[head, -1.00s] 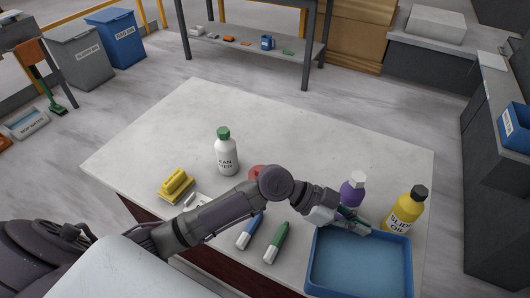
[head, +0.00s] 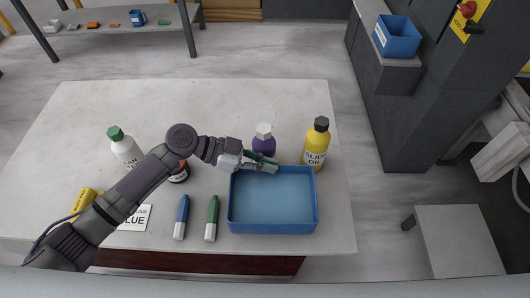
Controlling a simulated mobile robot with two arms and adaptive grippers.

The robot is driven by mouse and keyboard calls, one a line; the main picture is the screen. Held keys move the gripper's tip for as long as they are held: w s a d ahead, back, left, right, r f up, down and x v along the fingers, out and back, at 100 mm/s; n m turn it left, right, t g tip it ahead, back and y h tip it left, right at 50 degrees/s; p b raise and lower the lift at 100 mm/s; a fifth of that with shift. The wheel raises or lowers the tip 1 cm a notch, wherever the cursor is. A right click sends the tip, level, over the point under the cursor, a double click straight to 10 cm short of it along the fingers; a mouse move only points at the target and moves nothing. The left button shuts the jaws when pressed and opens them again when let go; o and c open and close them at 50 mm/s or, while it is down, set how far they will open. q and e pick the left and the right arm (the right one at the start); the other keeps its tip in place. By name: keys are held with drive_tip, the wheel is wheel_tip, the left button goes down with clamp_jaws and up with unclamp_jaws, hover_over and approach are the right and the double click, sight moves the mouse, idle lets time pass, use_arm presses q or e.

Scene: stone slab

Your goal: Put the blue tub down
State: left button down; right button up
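The blue tub (head: 272,228) is an open, empty rectangular tray at the right front of the pale stone slab (head: 200,100). My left gripper (head: 262,163) reaches over from the left to the tub's far rim. Its fingers look closed on that rim, partly hiding it. Whether the tub's base touches the slab is hard to tell. My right gripper is not in view.
A purple bottle (head: 264,143) and yellow oil bottle (head: 315,147) stand just behind the tub. A white bottle (head: 126,152) stands further left. Another blue bin (head: 400,40) sits on a grey cabinet.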

sight(267, 174)
use_arm(q)
drive_tip(key=shift+f, duration=1.85)
drive_tip(key=shift+f, duration=0.1)
drive_tip(key=shift+f, duration=0.1)
drive_tip(key=c, duration=1.3)
unclamp_jaws()
drive_tip(key=shift+f, duration=0.1)
